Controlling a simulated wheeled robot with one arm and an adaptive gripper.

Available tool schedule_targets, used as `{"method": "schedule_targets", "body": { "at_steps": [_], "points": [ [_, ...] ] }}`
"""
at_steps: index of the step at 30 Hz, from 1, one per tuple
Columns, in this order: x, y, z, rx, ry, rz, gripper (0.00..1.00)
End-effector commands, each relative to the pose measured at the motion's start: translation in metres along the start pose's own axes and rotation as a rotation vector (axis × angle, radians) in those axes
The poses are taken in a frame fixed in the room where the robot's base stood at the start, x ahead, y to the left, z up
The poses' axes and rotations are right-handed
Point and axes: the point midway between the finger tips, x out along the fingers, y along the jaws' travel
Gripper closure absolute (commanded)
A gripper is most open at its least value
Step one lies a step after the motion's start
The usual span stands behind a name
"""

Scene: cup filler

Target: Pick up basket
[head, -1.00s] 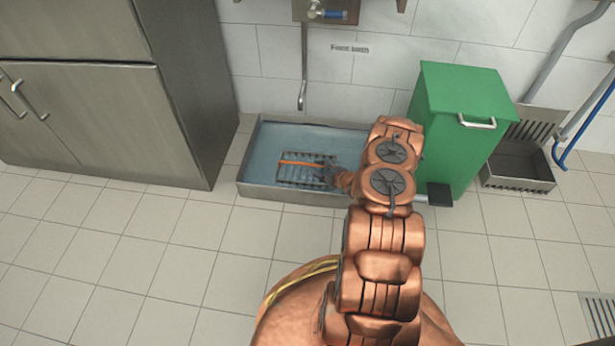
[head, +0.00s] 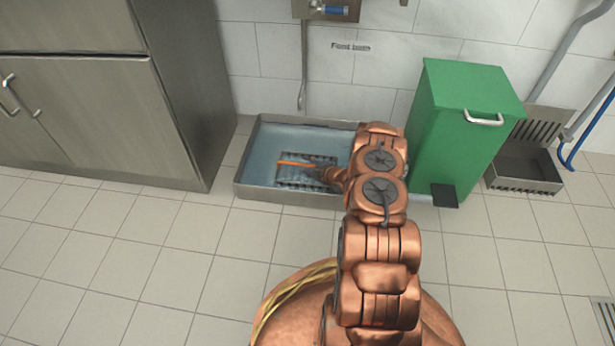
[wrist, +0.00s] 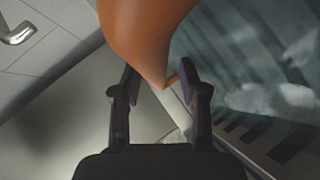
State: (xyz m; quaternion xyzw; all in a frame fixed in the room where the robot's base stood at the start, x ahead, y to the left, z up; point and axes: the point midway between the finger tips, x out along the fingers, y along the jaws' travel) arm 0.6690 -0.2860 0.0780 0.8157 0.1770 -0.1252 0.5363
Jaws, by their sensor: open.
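An orange strip (head: 297,163) shows over a dark slatted, grate-like shape (head: 290,183) in the foot bath. I cannot tell whether these are parts of the basket. No other basket is clear in view. My gripper (head: 328,173) is over the right part of the bath, partly hidden by my arm. In the wrist view my gripper (wrist: 160,76) is open, with a finger on each side of the narrow end of a smooth orange piece (wrist: 148,35). I cannot tell whether the fingers touch it.
The foot bath (head: 262,191) is a shallow metal tray of bluish water against the tiled wall. A green bin (head: 455,130) stands close on its right, a steel cabinet (head: 95,110) on its left. A metal basin (head: 527,170) is farther right. The tiled floor in front is clear.

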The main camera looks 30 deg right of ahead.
Motion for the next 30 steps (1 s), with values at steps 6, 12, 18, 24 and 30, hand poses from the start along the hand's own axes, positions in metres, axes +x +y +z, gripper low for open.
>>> {"method": "schedule_targets", "body": {
  "at_steps": [6, 12, 18, 24, 30],
  "points": [
    [0.0014, 0.0012, 0.0000, 0.001, -0.001, 0.001, 0.57],
    [0.0014, 0.0014, 0.0001, 0.001, -0.001, 0.002, 0.75],
    [0.0013, 0.0014, 0.0002, 0.000, -0.001, 0.002, 0.96],
    [0.0013, 0.0015, 0.0002, 0.000, -0.001, 0.002, 1.00],
    [0.0013, 0.0017, 0.0001, 0.000, -0.001, 0.002, 1.00]
  ]
}}
